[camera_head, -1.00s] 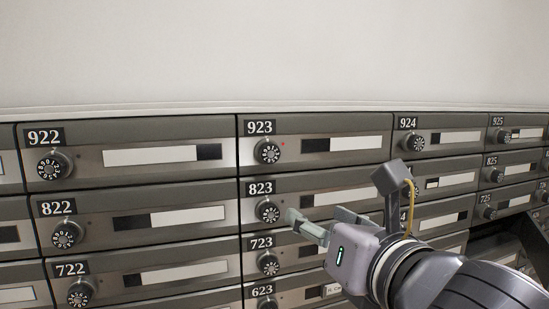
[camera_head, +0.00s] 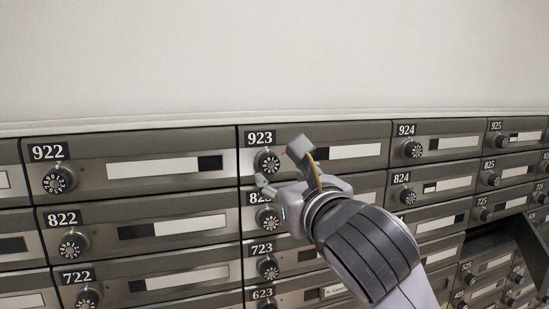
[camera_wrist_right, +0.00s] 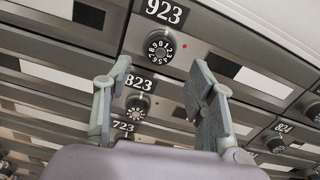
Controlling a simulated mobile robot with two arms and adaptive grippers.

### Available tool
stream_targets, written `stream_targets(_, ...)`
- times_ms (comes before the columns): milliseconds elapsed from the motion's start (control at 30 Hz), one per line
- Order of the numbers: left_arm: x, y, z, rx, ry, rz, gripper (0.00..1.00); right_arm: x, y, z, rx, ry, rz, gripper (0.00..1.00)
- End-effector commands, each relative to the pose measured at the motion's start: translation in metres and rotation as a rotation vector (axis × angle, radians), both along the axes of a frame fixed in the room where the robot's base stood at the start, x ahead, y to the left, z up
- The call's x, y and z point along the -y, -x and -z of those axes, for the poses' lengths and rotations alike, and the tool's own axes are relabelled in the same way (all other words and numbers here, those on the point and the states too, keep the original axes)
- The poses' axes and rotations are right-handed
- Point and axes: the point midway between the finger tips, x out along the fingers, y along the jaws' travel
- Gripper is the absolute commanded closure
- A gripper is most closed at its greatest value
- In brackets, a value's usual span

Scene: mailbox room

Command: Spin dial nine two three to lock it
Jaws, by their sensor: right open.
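The dial of box 923 (camera_head: 267,162) is a round black knob with white digits on the top row, below its number plate. In the right wrist view the dial (camera_wrist_right: 160,47) shows ahead of the fingertips, with a small red light to its right. My right gripper (camera_head: 272,183) is just below the dial, in front of the 823 plate. In the right wrist view its two fingers (camera_wrist_right: 162,75) are spread apart with nothing between them, and the dial is beyond their tips, apart from them. My left gripper is not in view.
Neighbouring dials sit close by: 823 (camera_head: 267,218) right below, 922 (camera_head: 59,180) to the left and 924 (camera_head: 412,149) to the right. A box at the lower right has an open door (camera_head: 530,245). The wall above the boxes is bare.

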Motion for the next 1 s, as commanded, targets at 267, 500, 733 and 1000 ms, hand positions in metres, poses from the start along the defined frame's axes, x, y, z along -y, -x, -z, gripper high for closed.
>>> stream_targets(267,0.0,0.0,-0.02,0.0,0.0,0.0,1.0,-0.013,-0.041,-0.002,-0.003,-0.001,0.0,0.49)
stream_targets(500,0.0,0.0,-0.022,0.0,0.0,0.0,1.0,-0.016,-0.049,0.0,0.001,-0.001,0.0,0.49)
stream_targets(733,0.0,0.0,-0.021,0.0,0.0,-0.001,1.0,-0.016,-0.049,0.0,0.001,-0.001,0.0,0.52)
stream_targets(1000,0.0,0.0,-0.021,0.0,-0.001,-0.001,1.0,-0.016,-0.049,0.0,0.001,-0.001,0.0,0.7)
